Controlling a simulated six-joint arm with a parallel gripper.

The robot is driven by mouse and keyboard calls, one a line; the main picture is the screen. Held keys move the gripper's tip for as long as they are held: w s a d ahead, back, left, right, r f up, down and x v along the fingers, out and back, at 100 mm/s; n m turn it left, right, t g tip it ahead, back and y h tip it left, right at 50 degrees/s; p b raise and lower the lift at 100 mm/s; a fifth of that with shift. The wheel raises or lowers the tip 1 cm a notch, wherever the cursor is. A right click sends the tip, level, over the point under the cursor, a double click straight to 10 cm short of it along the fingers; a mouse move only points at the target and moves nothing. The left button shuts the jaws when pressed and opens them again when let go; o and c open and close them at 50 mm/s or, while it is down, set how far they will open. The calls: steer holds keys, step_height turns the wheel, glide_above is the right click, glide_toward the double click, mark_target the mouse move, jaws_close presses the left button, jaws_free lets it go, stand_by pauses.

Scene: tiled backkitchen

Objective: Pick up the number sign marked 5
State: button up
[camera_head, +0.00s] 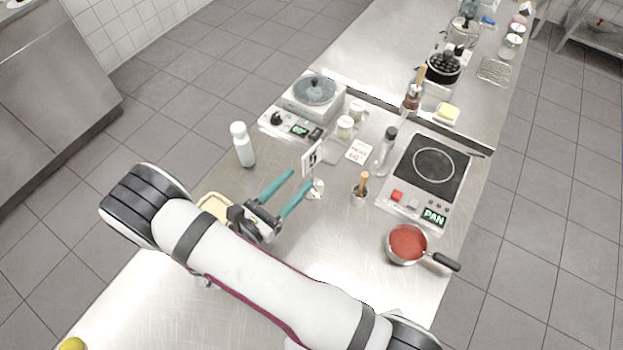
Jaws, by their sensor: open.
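A small white number sign (312,156) with a dark digit stands upright on the steel counter. The digit is too small and oblique to read surely. A small round holder (317,188) shows just below the sign and seems to be its base; I cannot tell for sure. My gripper (300,179) has two teal fingers spread apart, with nothing seen between them. The fingers point toward the sign, with the tips just short of it in the picture. I cannot tell the height of the fingertips above the counter.
A white bottle (243,145) stands left of my fingers. A hob (430,170) and saucepan (405,245) are at right.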

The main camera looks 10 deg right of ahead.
mark_target(312, 168)
steer(key=x, duration=0.4)
steer(key=f+x, duration=0.1)
steer(key=x, duration=0.1)
steer(key=shift+w+d, duration=0.25)
jaws_close()
stand_by(1.0)
